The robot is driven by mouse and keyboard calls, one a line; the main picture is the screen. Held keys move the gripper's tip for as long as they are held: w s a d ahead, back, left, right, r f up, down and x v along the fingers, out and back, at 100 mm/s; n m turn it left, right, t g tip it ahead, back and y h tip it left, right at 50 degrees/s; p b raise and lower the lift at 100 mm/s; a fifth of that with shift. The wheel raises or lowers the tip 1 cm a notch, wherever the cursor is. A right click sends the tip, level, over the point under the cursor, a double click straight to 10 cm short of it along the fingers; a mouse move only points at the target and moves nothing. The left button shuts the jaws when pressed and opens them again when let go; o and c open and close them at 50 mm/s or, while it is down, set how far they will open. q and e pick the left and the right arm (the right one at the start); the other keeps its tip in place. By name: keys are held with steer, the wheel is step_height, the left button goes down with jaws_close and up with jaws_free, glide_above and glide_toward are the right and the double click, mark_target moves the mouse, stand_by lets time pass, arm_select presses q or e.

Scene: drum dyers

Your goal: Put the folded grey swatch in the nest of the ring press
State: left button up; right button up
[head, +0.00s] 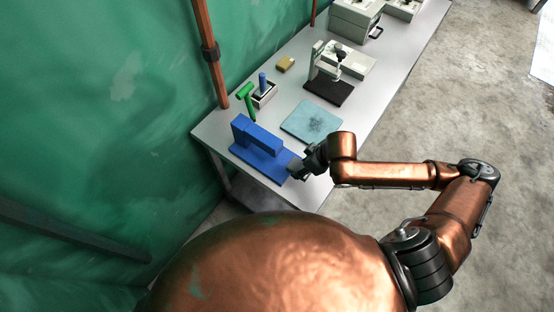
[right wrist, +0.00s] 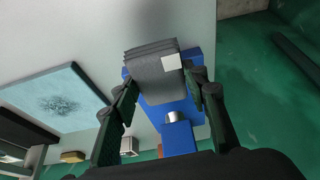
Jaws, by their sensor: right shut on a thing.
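The folded grey swatch (right wrist: 150,72) is a layered grey bundle with a white patch, between the fingers of my right gripper (right wrist: 165,98) in the right wrist view. In the head view my right gripper (head: 299,168) is shut on it at the front right end of the blue ring press (head: 256,138). The press also shows in the right wrist view (right wrist: 180,140), behind the swatch, with a silver cylinder on its arm. The swatch overlaps the press base; I cannot tell whether it touches it. The nest is hidden. My left gripper is not in view.
A light blue pad (head: 308,118) lies beside the press. Behind are a green tool (head: 246,96), a small box with a blue peg (head: 263,90), a yellow block (head: 285,64) and a device on a black base (head: 328,92). The table's front edge is close to my right gripper.

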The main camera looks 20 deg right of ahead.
mark_target(280, 150)
steer(key=w+a, duration=0.4)
steer(key=w, duration=0.1)
steer(key=w+a, duration=0.2)
steer(key=w, duration=0.1)
steer(key=shift+w+a+r, duration=0.1)
steer(key=shift+a, duration=0.15)
steer(key=shift+w, duration=0.1)
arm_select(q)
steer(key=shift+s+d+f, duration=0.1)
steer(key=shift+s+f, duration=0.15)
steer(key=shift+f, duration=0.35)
arm_select(e)
steer(key=shift+f, duration=1.8)
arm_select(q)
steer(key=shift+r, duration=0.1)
arm_select(e)
steer(key=shift+f, duration=0.15)
steer(key=o, duration=1.1)
arm_select(q)
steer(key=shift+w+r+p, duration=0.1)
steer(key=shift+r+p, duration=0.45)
steer(key=shift+p, duration=0.1)
arm_select(e)
steer(key=v, duration=1.2)
